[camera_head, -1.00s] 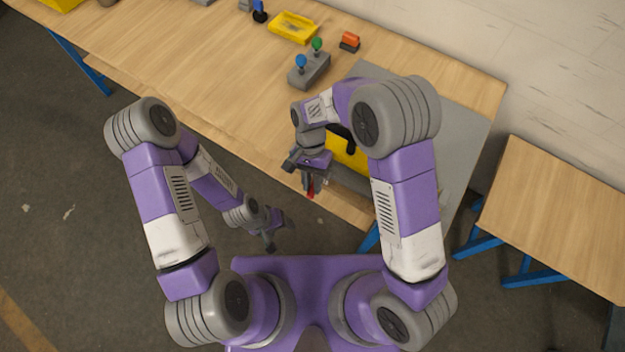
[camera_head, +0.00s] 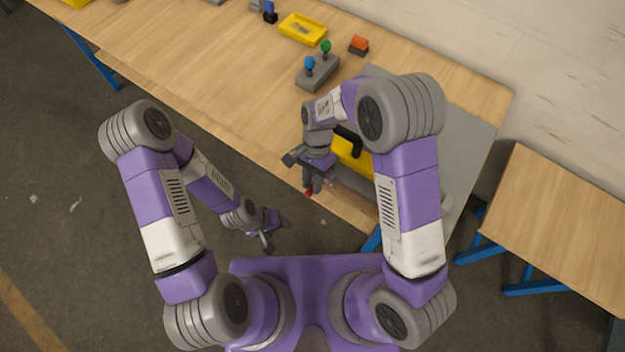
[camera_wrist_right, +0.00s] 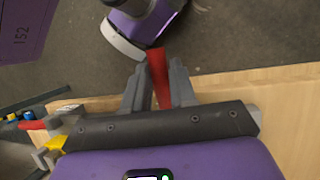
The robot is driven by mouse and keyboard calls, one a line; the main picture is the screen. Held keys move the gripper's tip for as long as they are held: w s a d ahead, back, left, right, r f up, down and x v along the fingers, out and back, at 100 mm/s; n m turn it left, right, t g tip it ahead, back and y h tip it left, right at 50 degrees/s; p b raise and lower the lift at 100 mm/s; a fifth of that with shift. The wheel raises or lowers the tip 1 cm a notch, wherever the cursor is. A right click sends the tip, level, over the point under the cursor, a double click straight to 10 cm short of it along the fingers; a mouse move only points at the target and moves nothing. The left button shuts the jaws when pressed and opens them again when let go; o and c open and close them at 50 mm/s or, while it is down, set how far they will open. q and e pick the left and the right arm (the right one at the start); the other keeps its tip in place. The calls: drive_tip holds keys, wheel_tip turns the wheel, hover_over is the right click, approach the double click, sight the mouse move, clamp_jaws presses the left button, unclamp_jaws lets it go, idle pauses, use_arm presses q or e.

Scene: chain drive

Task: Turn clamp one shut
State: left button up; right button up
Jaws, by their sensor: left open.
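My right gripper (camera_head: 312,188) is over the near edge of the workbench. In the right wrist view its two fingers (camera_wrist_right: 160,84) stand close on both sides of a red handle (camera_wrist_right: 158,70) and appear shut on it. The red end also shows just below the gripper in the head view (camera_head: 309,193). The clamp body under the handle is hidden by my gripper. My left gripper (camera_head: 274,232) is open and empty, low and in front of the bench, apart from everything.
A yellow part (camera_head: 352,152) with a black handle sits beside my right wrist. Another red piece (camera_wrist_right: 32,125) shows at left in the wrist view.

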drive_tip(key=o, duration=0.4)
drive_tip(key=shift+c, duration=0.2)
drive_tip(key=p+v, duration=0.1)
drive_tip(key=v, duration=0.6)
drive_tip(key=shift+w+r, duration=0.2)
drive_tip(key=shift+r, duration=0.05)
drive_tip(key=shift+s, duration=0.1)
